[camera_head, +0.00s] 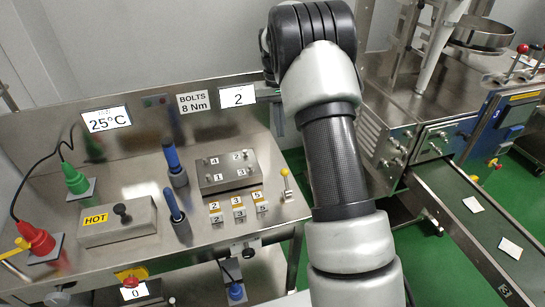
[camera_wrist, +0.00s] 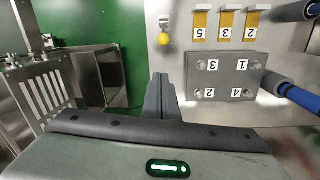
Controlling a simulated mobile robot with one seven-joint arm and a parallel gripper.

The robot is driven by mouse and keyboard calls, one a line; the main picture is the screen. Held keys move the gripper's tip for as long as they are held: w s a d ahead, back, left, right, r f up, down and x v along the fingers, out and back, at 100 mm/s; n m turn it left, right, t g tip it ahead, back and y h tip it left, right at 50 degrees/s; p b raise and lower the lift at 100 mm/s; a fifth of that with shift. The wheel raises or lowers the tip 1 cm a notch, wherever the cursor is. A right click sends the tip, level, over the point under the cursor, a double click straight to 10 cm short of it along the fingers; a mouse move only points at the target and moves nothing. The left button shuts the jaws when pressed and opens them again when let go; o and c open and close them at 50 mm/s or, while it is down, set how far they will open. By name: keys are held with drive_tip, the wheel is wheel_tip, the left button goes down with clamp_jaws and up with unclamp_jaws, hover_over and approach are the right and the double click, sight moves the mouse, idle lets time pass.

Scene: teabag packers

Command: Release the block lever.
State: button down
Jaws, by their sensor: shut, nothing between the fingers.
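A small lever with a yellow ball knob (camera_head: 285,173) stands on the steel bench right of the numbered block (camera_head: 228,170). In the wrist view the yellow knob (camera_wrist: 164,39) shows beyond my fingertips, and the numbered block (camera_wrist: 222,77) lies to their right. My gripper (camera_wrist: 160,78) is shut and empty, with a gap in the picture between its tips and the knob. In the head view my arm hides the gripper. I take the yellow-knobbed lever as the block lever; no label on it shows.
Blue-handled tools (camera_head: 172,158) stand left of the block, and numbered yellow tags (camera_head: 238,207) lie in front of it. A grey box marked HOT (camera_head: 117,223) is further left. A conveyor (camera_head: 470,225) with teabags runs on the right, beyond my arm.

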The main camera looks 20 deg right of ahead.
sight(286, 180)
drive_tip(key=f, duration=0.1)
drive_tip(key=w+f, duration=0.1)
drive_tip(key=f, duration=0.1)
drive_tip(key=shift+w+d+f, duration=0.1)
drive_tip(key=shift+w+f, duration=0.05)
drive_tip(key=shift+w, duration=0.15)
drive_tip(key=f, duration=0.6)
drive_tip(key=s+f, duration=0.1)
drive_tip(key=f, duration=0.3)
drive_tip(key=shift+d+b, duration=0.35)
drive_tip(key=shift+b, duration=0.05)
drive_tip(key=s, duration=0.1)
drive_tip(key=s+r, duration=0.1)
drive_tip(key=shift+s+a+r, duration=0.25)
drive_tip(key=shift+s+a, duration=0.1)
drive_tip(key=shift+s, duration=0.05)
drive_tip(key=shift+s+r, duration=0.1)
drive_tip(key=shift+s, duration=0.25)
